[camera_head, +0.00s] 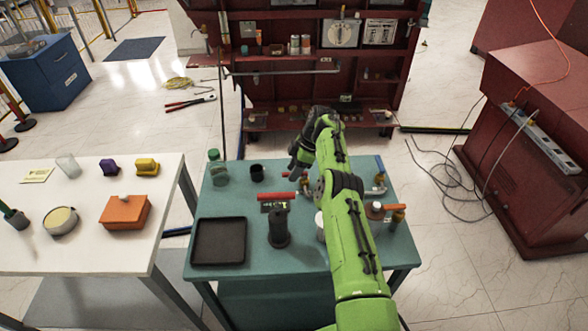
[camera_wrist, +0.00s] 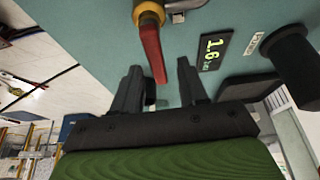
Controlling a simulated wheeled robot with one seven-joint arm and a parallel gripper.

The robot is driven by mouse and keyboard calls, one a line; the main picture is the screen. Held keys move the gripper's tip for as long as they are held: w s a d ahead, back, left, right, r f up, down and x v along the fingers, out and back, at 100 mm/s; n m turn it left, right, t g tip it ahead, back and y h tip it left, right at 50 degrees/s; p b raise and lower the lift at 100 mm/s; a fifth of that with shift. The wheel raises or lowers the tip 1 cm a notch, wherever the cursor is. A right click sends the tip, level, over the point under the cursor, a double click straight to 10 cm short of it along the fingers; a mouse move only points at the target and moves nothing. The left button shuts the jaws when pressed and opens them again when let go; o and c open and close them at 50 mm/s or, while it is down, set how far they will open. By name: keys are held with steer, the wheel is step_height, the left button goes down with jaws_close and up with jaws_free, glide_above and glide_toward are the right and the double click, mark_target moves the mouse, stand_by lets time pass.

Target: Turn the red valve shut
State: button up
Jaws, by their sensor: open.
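The red valve handle (camera_head: 276,196) lies across the teal table, left of my arm in the head view. In the wrist view the red handle (camera_wrist: 152,52) hangs from a brass-coloured valve body (camera_wrist: 149,14) on a metal pipe. My gripper (camera_wrist: 160,67) is open, its two dark fingers spread. The handle's free end reaches into the gap between the fingertips, nearer the left finger. I cannot tell whether they touch. In the head view my gripper (camera_head: 297,170) is above the handle's right part, and the arm hides some of the piping.
A small black display reading 1.6 (camera_wrist: 212,50) sits beside the valve. A dark cylinder (camera_head: 279,228) and a black tray (camera_head: 219,241) stand in front of the handle.

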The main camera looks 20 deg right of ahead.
steer(key=p+v, duration=0.7)
steer(key=p, duration=0.1)
steer(key=shift+d+r, duration=0.1)
steer(key=shift+r, duration=0.3)
steer(key=shift+s+f, duration=0.1)
steer(key=shift+f, duration=0.05)
